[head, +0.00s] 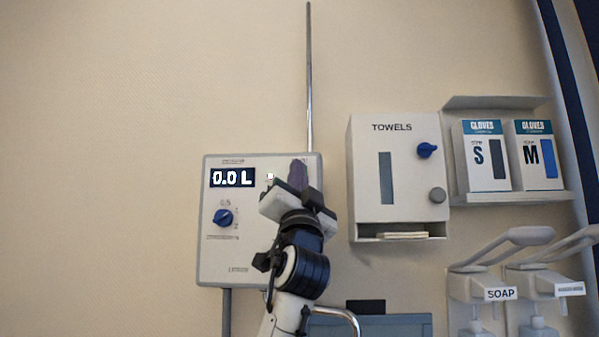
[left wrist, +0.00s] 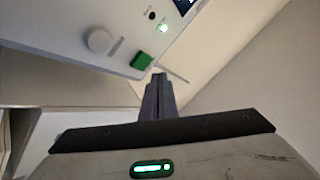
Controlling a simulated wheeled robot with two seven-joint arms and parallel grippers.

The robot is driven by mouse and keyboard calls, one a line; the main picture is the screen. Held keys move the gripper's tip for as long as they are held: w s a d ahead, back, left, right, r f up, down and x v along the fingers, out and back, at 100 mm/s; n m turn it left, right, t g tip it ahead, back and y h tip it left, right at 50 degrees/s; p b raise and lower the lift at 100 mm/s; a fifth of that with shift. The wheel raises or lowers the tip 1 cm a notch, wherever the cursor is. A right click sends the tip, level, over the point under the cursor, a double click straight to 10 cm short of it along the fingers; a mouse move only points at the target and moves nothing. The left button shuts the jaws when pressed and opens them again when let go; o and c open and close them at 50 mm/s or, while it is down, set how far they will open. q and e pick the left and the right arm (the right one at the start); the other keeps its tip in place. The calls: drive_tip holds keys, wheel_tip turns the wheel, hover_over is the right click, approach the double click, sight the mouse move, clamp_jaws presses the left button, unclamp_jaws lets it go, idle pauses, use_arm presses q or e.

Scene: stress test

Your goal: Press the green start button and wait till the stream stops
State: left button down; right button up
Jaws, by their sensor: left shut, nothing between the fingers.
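A grey-white control box (head: 213,262) hangs on the wall in the head view, with a display (head: 232,178) reading "0.0 L" and a blue knob (head: 223,217). A small pale light (head: 270,176) sits right of the display. My left gripper (head: 298,174) is in front of the box's right side, fingers shut and empty, hiding part of it. The green button (left wrist: 141,60) shows only in the left wrist view, beside the shut fingertips (left wrist: 158,77); the tips appear just clear of it. My right gripper is not in view.
A towel box (head: 369,215) is on the wall right of the control box. Glove boxes (head: 483,182) and a soap dispenser (head: 474,286) are farther right. A curved metal pipe (head: 345,317) and a blue-grey surface (head: 400,326) are below. The wall at left is bare.

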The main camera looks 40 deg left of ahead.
use_arm(q)
drive_tip(key=shift+w+a, duration=0.45)
drive_tip(key=shift+w, duration=0.2)
drive_tip(key=shift+a, duration=0.1)
idle(1.6)
drive_tip(key=shift+w+a, duration=0.2)
drive_tip(key=shift+w, duration=0.1)
drive_tip(key=shift+w+a, duration=0.3)
drive_tip(key=shift+w, duration=0.05)
idle(0.8)
drive_tip(key=shift+s+d+f, duration=0.1)
drive_tip(key=shift+s+d, duration=0.45)
drive_tip(key=shift+s, duration=0.1)
idle(0.3)
